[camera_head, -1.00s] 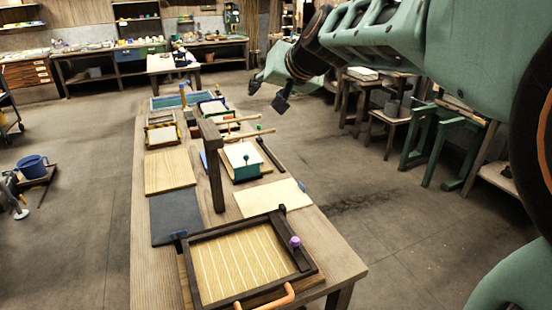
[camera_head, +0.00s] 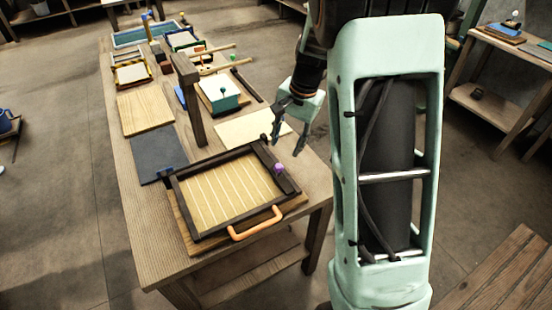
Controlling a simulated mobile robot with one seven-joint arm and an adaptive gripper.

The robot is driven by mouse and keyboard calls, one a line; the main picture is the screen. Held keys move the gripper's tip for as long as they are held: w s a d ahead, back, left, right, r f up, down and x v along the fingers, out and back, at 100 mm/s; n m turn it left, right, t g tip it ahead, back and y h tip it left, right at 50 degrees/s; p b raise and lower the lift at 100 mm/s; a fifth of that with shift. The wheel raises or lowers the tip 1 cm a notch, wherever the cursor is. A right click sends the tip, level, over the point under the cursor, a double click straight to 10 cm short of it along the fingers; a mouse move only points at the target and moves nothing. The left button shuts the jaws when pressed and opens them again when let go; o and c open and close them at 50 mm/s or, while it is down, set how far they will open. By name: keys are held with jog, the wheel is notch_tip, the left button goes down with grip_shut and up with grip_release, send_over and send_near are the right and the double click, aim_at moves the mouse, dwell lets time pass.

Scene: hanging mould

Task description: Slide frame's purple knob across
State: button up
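The frame (camera_head: 176,205) is a dark wooden rectangle with a pale slatted panel inside, lying at the near end of the long table. Its purple knob (camera_head: 279,169) sits on the dark bar along the frame's right side. An orange handle (camera_head: 256,224) sticks out from the frame's near side. My gripper (camera_head: 288,143) points down beyond and just right of the knob in the picture. Its two dark fingers look apart, with nothing seen between them. It does not appear to touch the knob.
A dark wooden post (camera_head: 190,100) stands on the table behind the frame. A teal box (camera_head: 222,98), a dark sheet (camera_head: 157,153) and a wooden board (camera_head: 145,109) lie farther back. The table's near left surface (camera_head: 155,245) is bare.

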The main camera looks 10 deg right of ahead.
aim_at(280, 165)
jog(key=f, duration=0.3)
jog(key=a+f, duration=0.1)
jog(key=f, duration=0.2)
jog(key=w+f, duration=0.1)
jog(key=f, duration=0.3)
jog(key=shift+w+a, duration=0.1)
jog(key=shift+a, duration=0.15)
grip_shut()
